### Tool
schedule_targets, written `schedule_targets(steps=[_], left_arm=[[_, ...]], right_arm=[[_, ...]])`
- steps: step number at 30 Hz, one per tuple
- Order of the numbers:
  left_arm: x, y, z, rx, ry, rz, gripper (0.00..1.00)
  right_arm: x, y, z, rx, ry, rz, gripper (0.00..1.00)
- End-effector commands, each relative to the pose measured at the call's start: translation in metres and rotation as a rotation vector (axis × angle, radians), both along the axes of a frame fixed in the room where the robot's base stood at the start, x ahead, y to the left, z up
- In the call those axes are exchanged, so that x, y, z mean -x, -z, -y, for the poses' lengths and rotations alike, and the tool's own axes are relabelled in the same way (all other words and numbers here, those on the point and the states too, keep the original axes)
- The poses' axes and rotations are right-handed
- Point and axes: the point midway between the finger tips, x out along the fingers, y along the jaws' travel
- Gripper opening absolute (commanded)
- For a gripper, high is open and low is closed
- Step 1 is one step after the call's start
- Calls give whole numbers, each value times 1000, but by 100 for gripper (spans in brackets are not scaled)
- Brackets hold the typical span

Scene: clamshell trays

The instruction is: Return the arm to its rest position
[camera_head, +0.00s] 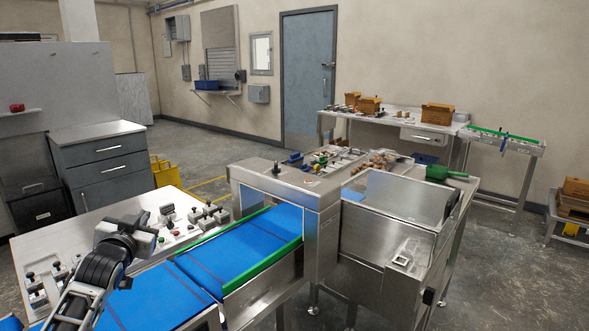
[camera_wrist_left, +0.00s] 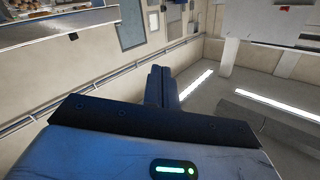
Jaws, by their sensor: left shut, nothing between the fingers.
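My left arm comes in from the lower left in the head view, and its gripper (camera_head: 138,222) is over the light table with the small controls, just left of the blue conveyor belt (camera_head: 236,248). The gripper is small and partly hidden by its own wrist there. In the left wrist view the two dark fingers (camera_wrist_left: 162,86) are together, with nothing between them. The wrist view looks upside down, with walls and ceiling lights in it. My right gripper is in neither view.
The control table (camera_head: 110,239) stands left of the belt, close under my left arm. A green side rail (camera_head: 262,265) edges the belt. A steel machine housing (camera_head: 287,183) stands at its far end. Grey drawers (camera_head: 108,160) stand behind the table; open floor lies farther back.

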Motion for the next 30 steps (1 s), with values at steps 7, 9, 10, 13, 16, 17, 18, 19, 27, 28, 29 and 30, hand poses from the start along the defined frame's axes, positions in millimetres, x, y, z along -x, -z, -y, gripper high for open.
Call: schedule_targets(steps=[7,9,10,13,16,17,18,19,27,28,29,30], left_arm=[[59,114,49,25,75,-169,0],[84,145,65,39,97,-216,0],[96,158,72,47,108,-238,0],[146,204,99,83,145,-322,0],[205,245,125,129,177,-410,0],[224,255,132,144,185,-437,0],[248,266,142,166,193,-470,0],[266,274,149,182,199,-494,0],[374,299,184,285,214,-639,0],[379,300,185,290,215,-645,0],[382,300,186,293,214,-650,0],[385,300,187,297,215,-653,0]], right_arm=[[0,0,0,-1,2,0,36],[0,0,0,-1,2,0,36],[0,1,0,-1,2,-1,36],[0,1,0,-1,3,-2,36],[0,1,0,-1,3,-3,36],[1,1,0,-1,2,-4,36],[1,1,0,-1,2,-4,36],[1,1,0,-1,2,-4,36],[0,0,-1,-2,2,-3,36],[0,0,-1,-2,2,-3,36],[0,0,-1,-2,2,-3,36],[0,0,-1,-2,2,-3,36]])
